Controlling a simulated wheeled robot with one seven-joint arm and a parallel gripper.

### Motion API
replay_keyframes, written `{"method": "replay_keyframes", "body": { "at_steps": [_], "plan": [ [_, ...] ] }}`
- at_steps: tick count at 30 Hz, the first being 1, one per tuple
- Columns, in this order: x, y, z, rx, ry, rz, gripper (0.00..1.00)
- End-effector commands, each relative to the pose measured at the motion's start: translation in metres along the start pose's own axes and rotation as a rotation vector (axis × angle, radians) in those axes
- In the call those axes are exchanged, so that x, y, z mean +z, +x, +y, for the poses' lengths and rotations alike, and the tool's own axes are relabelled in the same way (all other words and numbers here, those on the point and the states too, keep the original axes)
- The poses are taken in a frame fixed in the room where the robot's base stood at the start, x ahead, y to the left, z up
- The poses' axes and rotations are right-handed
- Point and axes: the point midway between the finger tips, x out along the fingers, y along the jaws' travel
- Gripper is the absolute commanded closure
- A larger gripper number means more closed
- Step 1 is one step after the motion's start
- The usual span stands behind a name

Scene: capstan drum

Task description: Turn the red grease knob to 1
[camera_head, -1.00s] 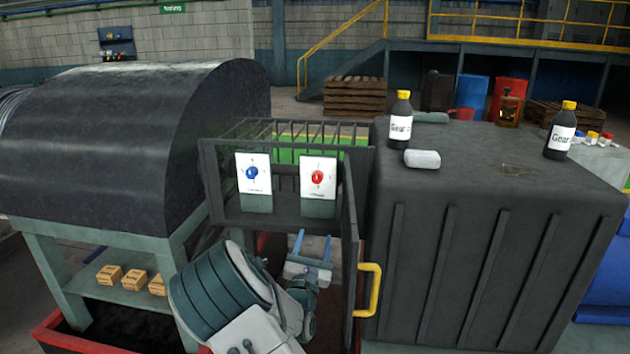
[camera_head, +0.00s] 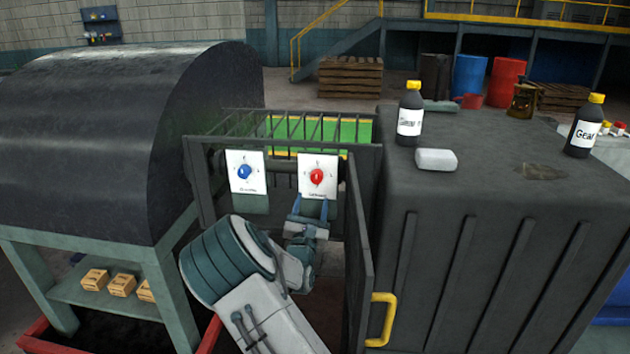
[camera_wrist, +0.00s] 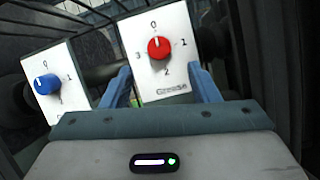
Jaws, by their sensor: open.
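The red grease knob (camera_wrist: 159,48) sits on a white plate (camera_wrist: 180,82) marked 0 at top, 1 right, 2 below and 3 left, with "Grease" printed under it. Its white pointer mark appears to point up, toward 0. The red knob also shows in the head view (camera_head: 316,177). My gripper (camera_head: 311,200) is open and empty, just below and in front of the red knob's plate. In the wrist view its two blue fingers (camera_wrist: 164,84) stand apart on either side of the plate's lower part, short of the knob.
A blue knob (camera_wrist: 46,84) on a similar white plate is to the left. Dark cage bars (camera_head: 290,125) stand behind and above. An open gate with a yellow handle (camera_head: 381,318) is close on the right. A dark ribbed cabinet (camera_head: 480,230) stands beyond it.

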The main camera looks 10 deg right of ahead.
Motion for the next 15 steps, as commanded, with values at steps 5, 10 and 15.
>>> {"method": "replay_keyframes", "body": {
  "at_steps": [5,10,15],
  "plan": [
    [0.002,0.038,0.001,0.001,0.001,-0.001,0.45],
    [0.001,0.062,0.002,0.003,0.001,-0.001,0.45],
    [0.0,0.074,0.002,0.002,0.001,0.0,0.45]
  ]
}}
